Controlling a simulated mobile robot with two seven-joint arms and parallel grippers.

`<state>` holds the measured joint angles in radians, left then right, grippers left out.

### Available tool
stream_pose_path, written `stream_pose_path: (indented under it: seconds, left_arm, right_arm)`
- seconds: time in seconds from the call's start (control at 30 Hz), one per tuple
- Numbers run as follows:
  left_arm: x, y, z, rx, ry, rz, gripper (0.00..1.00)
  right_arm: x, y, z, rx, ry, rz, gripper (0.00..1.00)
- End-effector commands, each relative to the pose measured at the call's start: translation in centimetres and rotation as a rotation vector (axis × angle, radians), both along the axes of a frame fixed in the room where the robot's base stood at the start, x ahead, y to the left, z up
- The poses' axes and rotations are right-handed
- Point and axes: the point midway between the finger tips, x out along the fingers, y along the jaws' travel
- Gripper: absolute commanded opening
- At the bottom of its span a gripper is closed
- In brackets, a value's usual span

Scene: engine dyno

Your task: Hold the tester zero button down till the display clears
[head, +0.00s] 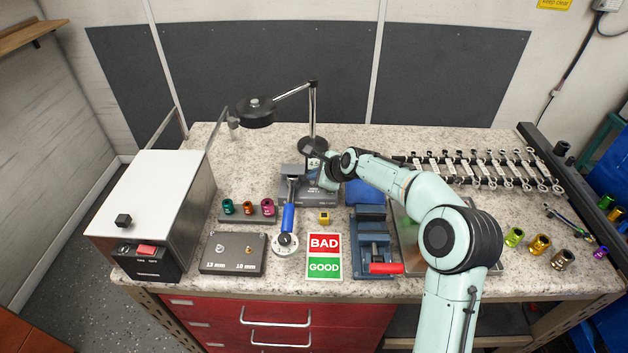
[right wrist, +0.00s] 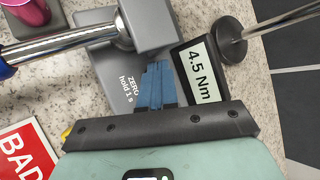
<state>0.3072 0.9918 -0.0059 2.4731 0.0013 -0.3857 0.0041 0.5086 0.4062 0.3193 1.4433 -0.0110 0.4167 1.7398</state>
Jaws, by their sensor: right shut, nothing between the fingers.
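The grey torque tester (head: 322,199) sits at the middle of the bench, partly covered by my right arm in the head view. In the right wrist view its display (right wrist: 198,70) reads 4.5 Nm, and its grey casing (right wrist: 105,62) carries the label "ZERO hold 1 s". My right gripper (right wrist: 155,72) is shut and empty, its blue fingertips over the tester's top between the label and the display. The zero button is hidden, apparently by the fingers; I cannot tell whether they touch it. My left gripper is not in view.
A torque wrench with a blue handle (head: 288,218) lies with its far end at the tester. A black lamp (head: 257,112) stands behind. A BAD/GOOD card (head: 324,243), a blue vise (head: 371,238) and a socket rack (head: 247,218) are in front and around.

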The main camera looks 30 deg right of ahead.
Motion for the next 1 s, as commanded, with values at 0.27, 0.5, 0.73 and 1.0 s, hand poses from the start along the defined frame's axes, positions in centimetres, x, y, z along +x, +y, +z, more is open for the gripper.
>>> stream_pose_path:
  seconds: [0.27, 0.5, 0.73, 1.0]
  left_arm:
    - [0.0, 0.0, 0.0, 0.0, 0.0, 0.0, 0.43]
    - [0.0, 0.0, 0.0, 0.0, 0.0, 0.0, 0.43]
    - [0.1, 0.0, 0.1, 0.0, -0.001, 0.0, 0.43]
    - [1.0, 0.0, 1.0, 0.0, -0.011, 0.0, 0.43]
  right_arm:
    - [0.0, 0.0, -0.1, 0.0, 0.002, 0.001, 0.0]
    - [0.0, 0.0, -0.1, 0.0, 0.002, 0.001, 0.0]
    - [0.0, 0.0, 0.0, 0.0, 0.002, 0.001, 0.0]
    - [0.1, 0.0, 1.5, 0.0, -0.001, 0.001, 0.0]
